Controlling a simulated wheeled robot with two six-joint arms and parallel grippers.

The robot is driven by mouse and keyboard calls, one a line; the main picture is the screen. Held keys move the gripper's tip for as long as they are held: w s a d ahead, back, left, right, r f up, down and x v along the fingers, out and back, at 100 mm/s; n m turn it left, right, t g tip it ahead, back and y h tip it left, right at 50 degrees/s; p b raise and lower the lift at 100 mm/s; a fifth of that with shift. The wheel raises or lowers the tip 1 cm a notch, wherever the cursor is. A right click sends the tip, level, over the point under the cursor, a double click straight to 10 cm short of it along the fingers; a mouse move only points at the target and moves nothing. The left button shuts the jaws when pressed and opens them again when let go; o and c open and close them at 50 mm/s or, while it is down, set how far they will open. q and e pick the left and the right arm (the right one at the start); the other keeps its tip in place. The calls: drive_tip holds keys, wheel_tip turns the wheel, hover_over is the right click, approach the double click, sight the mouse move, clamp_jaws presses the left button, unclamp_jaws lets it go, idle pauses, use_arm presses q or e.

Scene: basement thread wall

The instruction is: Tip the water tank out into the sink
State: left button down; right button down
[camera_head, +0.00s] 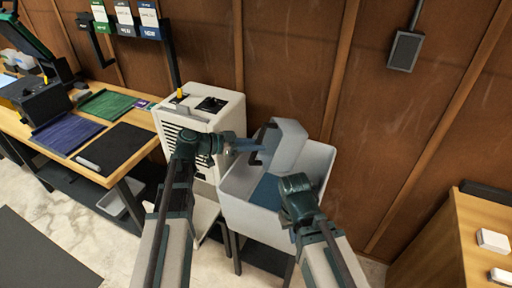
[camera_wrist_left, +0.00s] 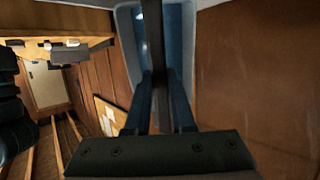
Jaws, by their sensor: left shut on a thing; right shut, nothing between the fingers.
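The light grey water tank (camera_head: 290,148) is tilted over the back of the grey sink (camera_head: 245,212) in the head view. My left gripper (camera_head: 256,145) reaches in from the left and is shut on the tank's dark handle. In the left wrist view the dark handle bar (camera_wrist_left: 157,60) runs between the fingers, with the pale blue-grey tub (camera_wrist_left: 125,45) behind it. My right gripper (camera_head: 292,186) is over the sink's right part, shut and empty; its fingertips are mostly hidden. A blue surface shows inside the sink; I cannot tell if it is water.
The white dehumidifier (camera_head: 205,120) stands left of the sink. A wooden workbench (camera_head: 140,165) with mats is further left. A wooden cabinet (camera_head: 440,245) stands at right. The brown panel wall (camera_head: 380,140) is close behind the sink.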

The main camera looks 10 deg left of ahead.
sight(251, 156)
use_arm(q)
drive_tip(key=shift+s+a+f+t+h+b, duration=0.15)
drive_tip(key=shift+f+h+b, duration=0.3)
drive_tip(key=shift+b, duration=0.8)
drive_tip(key=shift+w+a+f+t+h+b, duration=0.2)
drive_tip(key=shift+f+b, duration=0.4)
drive_tip(key=shift+b, duration=0.65)
drive_tip(key=shift+s+d+f+t+h+b, duration=0.15)
drive_tip(key=shift+f+t+h+b, duration=0.8)
drive_tip(key=shift+b, duration=2.7)
drive_tip(key=shift+f+h+b, duration=0.35)
drive_tip(key=shift+h+b, duration=0.25)
drive_tip(key=shift+b, duration=0.1)
